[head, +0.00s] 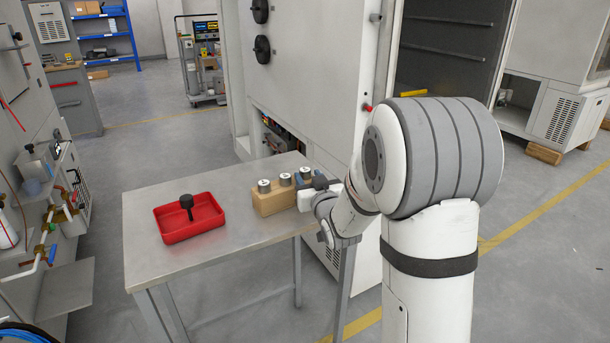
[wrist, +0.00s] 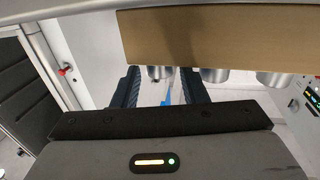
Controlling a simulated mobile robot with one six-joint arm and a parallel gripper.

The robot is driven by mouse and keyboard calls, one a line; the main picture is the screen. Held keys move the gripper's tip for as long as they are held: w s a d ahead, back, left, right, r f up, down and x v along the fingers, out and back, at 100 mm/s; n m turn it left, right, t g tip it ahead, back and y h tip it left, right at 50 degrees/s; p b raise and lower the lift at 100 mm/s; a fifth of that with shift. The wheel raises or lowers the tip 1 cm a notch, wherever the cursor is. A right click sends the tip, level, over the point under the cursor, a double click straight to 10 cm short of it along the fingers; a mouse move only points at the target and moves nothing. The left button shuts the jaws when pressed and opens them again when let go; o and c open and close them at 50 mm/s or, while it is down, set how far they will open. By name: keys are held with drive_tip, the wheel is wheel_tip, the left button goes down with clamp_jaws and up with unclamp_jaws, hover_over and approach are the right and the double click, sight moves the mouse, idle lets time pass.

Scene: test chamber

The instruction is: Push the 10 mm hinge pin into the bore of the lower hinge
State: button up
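A wooden block (head: 272,203) stands near the right edge of the metal table, with silver cylindrical pins (head: 264,186) upright in its top. In the wrist view the block (wrist: 220,38) crosses the top, with pin ends (wrist: 213,75) projecting from its lower edge. My gripper (head: 318,184) is at the block's right end. In the wrist view its two dark fingers (wrist: 161,84) are apart, with one pin end (wrist: 160,72) showing in the gap; I cannot see contact. I cannot tell which pin is 10 mm. I cannot make out the lower hinge or its bore.
A red tray (head: 168,238) with a dark knobbed object (head: 187,203) stands on the left of the metal table (head: 236,256). A tall grey cabinet (head: 308,75) rises behind the table. The table's front middle is clear.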

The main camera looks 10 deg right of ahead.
drive_tip(key=shift+w+a, duration=0.15)
drive_tip(key=shift+w, duration=0.85)
drive_tip(key=c, duration=0.7)
